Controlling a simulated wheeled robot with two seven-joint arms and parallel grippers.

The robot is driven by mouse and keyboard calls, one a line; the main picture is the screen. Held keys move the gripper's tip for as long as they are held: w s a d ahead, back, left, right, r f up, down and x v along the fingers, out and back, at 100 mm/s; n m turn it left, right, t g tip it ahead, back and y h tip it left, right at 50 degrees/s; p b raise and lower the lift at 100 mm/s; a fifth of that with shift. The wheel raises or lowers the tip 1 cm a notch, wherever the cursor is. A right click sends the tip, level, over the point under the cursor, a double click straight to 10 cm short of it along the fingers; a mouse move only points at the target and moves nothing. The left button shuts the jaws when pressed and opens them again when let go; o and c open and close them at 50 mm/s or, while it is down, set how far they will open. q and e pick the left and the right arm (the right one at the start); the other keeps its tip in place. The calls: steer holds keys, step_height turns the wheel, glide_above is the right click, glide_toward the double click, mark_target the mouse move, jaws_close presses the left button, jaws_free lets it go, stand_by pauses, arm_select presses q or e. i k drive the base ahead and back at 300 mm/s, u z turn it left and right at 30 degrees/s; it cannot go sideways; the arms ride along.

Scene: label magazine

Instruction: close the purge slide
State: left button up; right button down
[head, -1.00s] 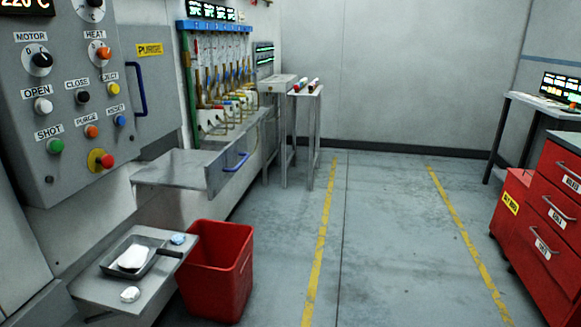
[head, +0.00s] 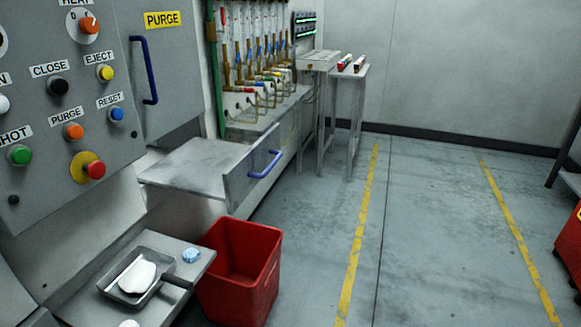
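The purge slide (head: 205,161) is a grey metal drawer sticking out from the machine at mid left, with a blue bar handle (head: 264,164) on its front plate. It stands pulled out. A grey panel labelled PURGE (head: 165,75) with a dark blue vertical handle (head: 146,70) is above and to the left of it. Neither of my grippers shows in the head view.
A red bin (head: 240,280) stands on the floor below the slide. Two narrow stands (head: 352,85) are farther back. The floor between yellow lines is clear.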

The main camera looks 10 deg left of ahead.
mark_target(226, 172)
steer(key=u, duration=0.5)
steer(key=i, duration=0.85)
steer(key=u, duration=0.75)
